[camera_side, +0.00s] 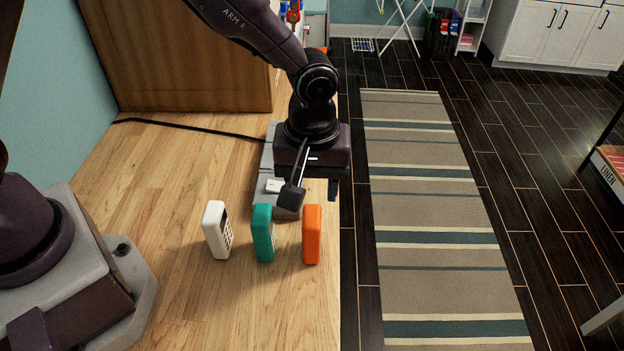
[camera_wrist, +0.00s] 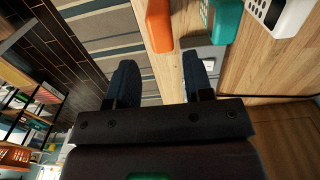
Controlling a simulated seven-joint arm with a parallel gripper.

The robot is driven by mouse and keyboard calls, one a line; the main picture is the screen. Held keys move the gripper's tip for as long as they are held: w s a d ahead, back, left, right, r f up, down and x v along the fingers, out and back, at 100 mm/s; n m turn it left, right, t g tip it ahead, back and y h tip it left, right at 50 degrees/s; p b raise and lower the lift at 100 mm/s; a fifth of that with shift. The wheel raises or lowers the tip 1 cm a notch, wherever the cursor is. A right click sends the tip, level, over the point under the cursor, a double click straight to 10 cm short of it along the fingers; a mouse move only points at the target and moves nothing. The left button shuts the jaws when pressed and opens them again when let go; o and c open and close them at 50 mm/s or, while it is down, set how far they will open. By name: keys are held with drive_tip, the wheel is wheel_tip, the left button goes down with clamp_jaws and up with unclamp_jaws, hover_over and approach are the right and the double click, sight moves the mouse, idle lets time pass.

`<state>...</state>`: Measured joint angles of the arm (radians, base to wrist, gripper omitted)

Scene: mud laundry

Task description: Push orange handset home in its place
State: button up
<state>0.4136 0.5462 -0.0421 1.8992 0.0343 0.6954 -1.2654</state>
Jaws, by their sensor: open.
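The orange handset (camera_side: 312,236) stands upright on the wooden worktop near its right edge, at the right end of a row of handsets. It also shows at the top of the wrist view (camera_wrist: 159,25). A grey base (camera_side: 265,172) lies behind the row, partly hidden under my gripper; a pale block shows on it. Whether it has an empty place for the orange handset cannot be seen. My gripper (camera_side: 312,192) is open and empty, above and behind the orange handset in the side view. In the wrist view its fingers (camera_wrist: 160,75) are apart, with nothing between them.
A teal handset (camera_side: 263,233) and a white handset (camera_side: 217,230) stand left of the orange one, with small gaps. A black cable (camera_side: 190,129) runs across the worktop to the base. The worktop's right edge is close by, above a striped rug (camera_side: 430,210). Front worktop is clear.

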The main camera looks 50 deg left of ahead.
sight(312, 215)
drive_tip(key=shift+f, duration=3.8)
drive_tip(key=c, duration=0.6)
drive_tip(key=shift+r, duration=3.05)
